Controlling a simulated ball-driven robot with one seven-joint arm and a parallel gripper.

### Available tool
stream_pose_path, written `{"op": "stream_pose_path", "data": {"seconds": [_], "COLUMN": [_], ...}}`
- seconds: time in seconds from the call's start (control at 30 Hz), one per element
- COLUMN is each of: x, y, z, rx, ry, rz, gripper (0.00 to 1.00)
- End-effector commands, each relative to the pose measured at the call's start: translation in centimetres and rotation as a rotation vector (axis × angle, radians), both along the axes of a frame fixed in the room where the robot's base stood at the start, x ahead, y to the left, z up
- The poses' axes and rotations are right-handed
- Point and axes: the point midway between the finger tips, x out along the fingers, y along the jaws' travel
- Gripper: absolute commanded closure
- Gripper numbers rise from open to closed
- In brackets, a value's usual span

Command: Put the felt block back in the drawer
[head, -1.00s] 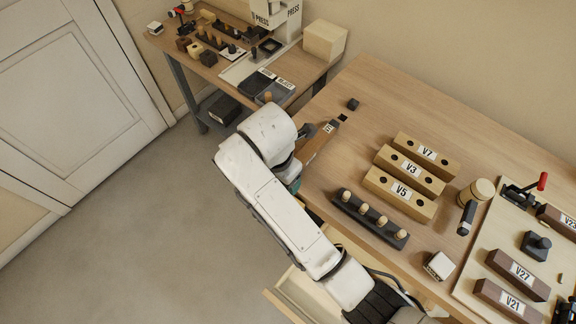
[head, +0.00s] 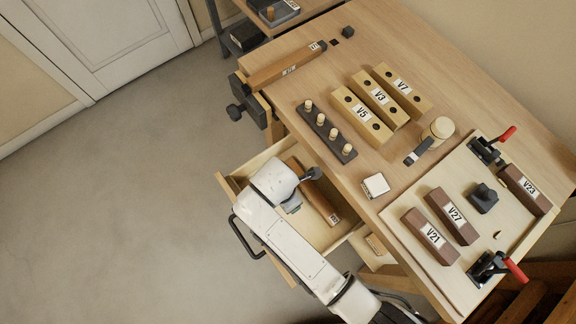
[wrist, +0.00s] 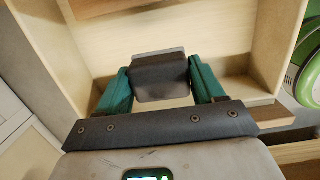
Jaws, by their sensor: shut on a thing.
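My gripper (wrist: 158,68) is shut on a dark grey block, which I take as the felt block (wrist: 160,80); it sits between the green fingers in the wrist view. In the head view my gripper (head: 298,190) is over the open drawer (head: 233,188), and a dark piece (head: 312,174) at its end appears to be the same block. The drawer's pale wooden walls (wrist: 38,45) surround the block in the wrist view. I cannot tell whether the block touches the drawer floor. My arm hides part of the drawer.
A brown labelled bar (head: 325,208) lies in the drawer beside my gripper. The bench edge overhangs the drawer's back.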

Motion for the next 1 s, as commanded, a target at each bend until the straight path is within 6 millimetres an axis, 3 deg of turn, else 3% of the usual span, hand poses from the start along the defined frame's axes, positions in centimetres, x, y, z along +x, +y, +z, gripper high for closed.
{"op": "stream_pose_path", "data": {"seconds": [0.37,1.0], "x": [-0.2,-0.2], "y": [0.1,0.0], "z": [-1.5,-6.1], "rx": [0.001,-0.001], "ry": [-0.001,0.001], "rz": [-0.001,0.000], "gripper": [0.61,0.61]}}
